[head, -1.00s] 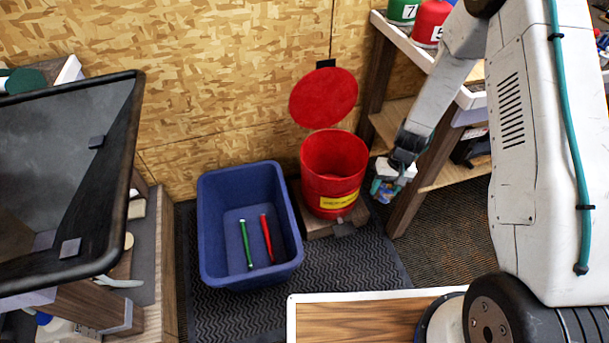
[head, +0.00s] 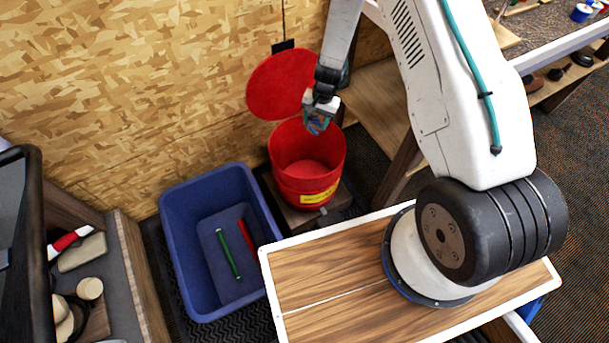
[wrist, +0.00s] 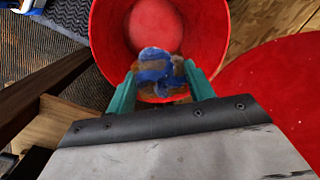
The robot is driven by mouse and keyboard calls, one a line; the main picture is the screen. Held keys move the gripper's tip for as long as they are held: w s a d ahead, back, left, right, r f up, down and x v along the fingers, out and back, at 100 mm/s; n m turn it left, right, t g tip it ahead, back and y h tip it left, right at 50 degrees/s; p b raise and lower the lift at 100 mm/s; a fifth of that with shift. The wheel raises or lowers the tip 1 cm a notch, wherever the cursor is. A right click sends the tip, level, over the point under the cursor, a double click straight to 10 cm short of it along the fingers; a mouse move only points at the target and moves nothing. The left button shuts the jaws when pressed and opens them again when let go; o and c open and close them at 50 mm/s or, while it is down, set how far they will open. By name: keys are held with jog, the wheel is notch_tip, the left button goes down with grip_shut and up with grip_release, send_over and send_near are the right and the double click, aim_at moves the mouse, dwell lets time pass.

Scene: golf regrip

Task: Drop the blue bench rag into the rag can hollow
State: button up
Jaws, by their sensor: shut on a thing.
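The red rag can (head: 306,165) stands on a small wooden base with its round red lid (head: 272,85) raised behind it. The can's open mouth fills much of the wrist view (wrist: 210,30), and its inside looks empty. My gripper (head: 318,117) is above the can's far right rim. It is shut on the blue bench rag (wrist: 157,70), which has brownish stains and shows between the teal fingertips. In the wrist view the rag appears over the can's opening, near the rim. In the head view the rag (head: 315,126) is small and partly hidden by the fingers.
A blue bin (head: 180,225) with a green grip and a red grip inside stands left of the can. A wooden wall rises behind. A shelf (head: 375,110) stands to the right, close to the can. The raised lid is close to my gripper.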

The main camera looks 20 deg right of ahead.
aim_at(314, 131)
jog(key=shift+w+a+f, duration=0.2)
jog(key=shift+w+f, duration=0.05)
jog(key=shift+f, duration=0.1)
jog(key=shift+s+f, duration=0.1)
jog(key=shift+f, duration=2.6)
jog(key=o, duration=1)
jog(key=shift+o, duration=0.2)
jog(key=shift+d+r, duration=0.2)
jog(key=shift+r, duration=1.1)
jog(key=shift+d+r, duration=0.25)
jog(key=shift+r, duration=1)
jog(key=shift+d+r, duration=0.2)
jog(key=shift+r, duration=1.1)
